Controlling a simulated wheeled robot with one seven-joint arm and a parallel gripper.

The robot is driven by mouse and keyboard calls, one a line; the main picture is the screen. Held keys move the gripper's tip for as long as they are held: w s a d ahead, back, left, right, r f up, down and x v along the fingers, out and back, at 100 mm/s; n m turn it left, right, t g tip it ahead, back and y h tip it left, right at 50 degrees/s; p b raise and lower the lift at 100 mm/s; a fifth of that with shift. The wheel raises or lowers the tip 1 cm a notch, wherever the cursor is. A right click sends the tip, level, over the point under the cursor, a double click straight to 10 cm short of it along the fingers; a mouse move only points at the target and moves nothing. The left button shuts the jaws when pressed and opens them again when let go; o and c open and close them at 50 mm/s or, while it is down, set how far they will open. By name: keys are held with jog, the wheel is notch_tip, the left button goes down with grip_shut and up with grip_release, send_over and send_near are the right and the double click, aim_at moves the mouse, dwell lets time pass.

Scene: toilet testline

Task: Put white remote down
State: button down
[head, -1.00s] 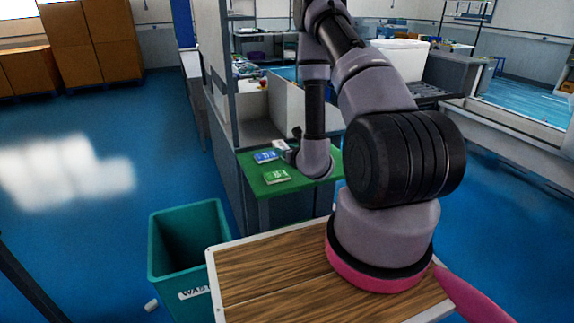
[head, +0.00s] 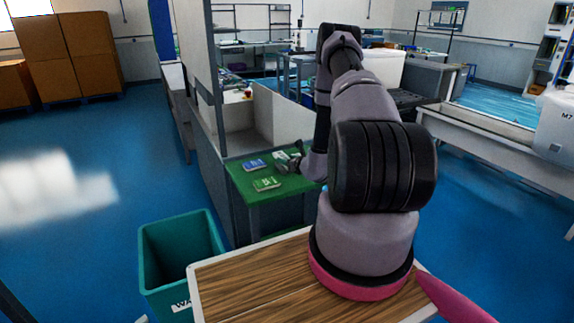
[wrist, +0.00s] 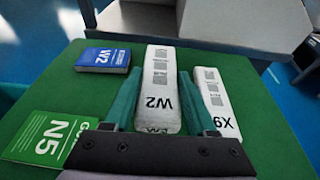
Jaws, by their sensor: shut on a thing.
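The white remote (wrist: 158,85), a long white block marked W2, lies lengthwise between the two teal fingers of my gripper (wrist: 159,100) in the wrist view. My gripper is shut on it. It is at or just above the green table (wrist: 60,95); I cannot tell whether it touches. A second white block marked X9 (wrist: 215,100) lies just right of the right finger. In the head view my gripper (head: 290,164) is low over the green table (head: 238,185), with white blocks partly hidden beside it.
A partition (head: 214,120) stands behind the table's left side. A teal waste bin (head: 165,260) stands in front. Green surface is clear between the booklets.

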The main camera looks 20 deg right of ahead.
jog(key=shift+f, duration=0.95)
jog(key=shift+c, duration=1)
grip_release()
jog(key=shift+f, duration=0.2)
jog(key=shift+r, duration=0.1)
